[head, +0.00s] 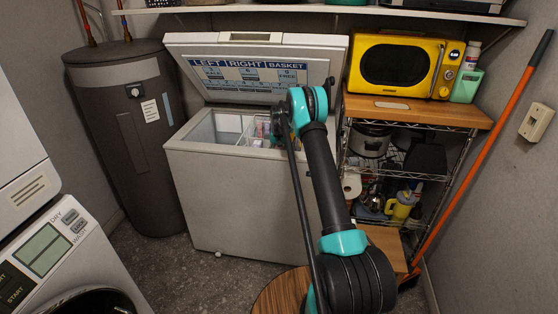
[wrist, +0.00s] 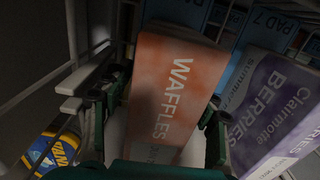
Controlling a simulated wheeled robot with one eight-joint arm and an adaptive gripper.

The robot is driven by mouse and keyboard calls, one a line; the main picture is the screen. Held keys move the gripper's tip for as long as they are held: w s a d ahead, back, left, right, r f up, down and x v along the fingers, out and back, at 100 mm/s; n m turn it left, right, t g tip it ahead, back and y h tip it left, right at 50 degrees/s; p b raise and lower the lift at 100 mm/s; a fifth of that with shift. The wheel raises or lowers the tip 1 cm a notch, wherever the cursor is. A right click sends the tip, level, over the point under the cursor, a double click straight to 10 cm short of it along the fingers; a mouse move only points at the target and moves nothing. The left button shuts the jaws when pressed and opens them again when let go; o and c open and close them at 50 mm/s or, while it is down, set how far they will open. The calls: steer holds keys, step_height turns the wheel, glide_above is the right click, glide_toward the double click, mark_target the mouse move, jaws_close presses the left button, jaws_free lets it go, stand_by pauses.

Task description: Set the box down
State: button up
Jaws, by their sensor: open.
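The box, an orange and white one marked WAFFLES (wrist: 172,95), stands slightly tilted in the middle of the wrist view. My gripper (wrist: 158,118) is open, with one dark green finger on each side of the box. I cannot tell whether either finger touches it. In the head view my arm reaches into the open white chest freezer (head: 225,195). My gripper and the waffles box are hidden there behind the arm. The box's underside is out of sight.
A purple and white BERRIES box (wrist: 275,110) stands close on the right. Blue packages (wrist: 245,35) are behind. White basket wires (wrist: 85,80) and a yellow-blue tub (wrist: 55,150) are on the left. The freezer's raised lid (head: 250,70) stands behind the opening.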

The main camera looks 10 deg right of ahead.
step_height(320, 180, up, 12)
steer(key=shift+f, duration=0.15)
steer(key=shift+s+r, duration=0.1)
steer(key=shift+r, duration=0.15)
steer(key=shift+n+t, duration=0.5)
steer(key=shift+t, duration=0.1)
steer(key=s+r, duration=0.2)
steer(key=s, duration=0.2)
steer(key=s+r, duration=0.3)
steer(key=s, duration=0.1)
steer(key=s+d+r, duration=0.1)
steer(key=s+r, duration=0.1)
steer(key=s, duration=0.2)
steer(key=shift+r, duration=0.3)
steer(key=s+d+n+t, duration=0.1)
steer(key=s+n+t, duration=0.1)
steer(key=s, duration=2.6)
steer(key=s+f, duration=0.2)
steer(key=s, duration=0.5)
steer(key=s+f+t, duration=0.1)
steer(key=s+f, duration=0.2)
steer(key=s, duration=0.5)
steer(key=shift+d+n, duration=0.3)
steer(key=shift+d, duration=0.05)
steer(key=shift+c, duration=0.4)
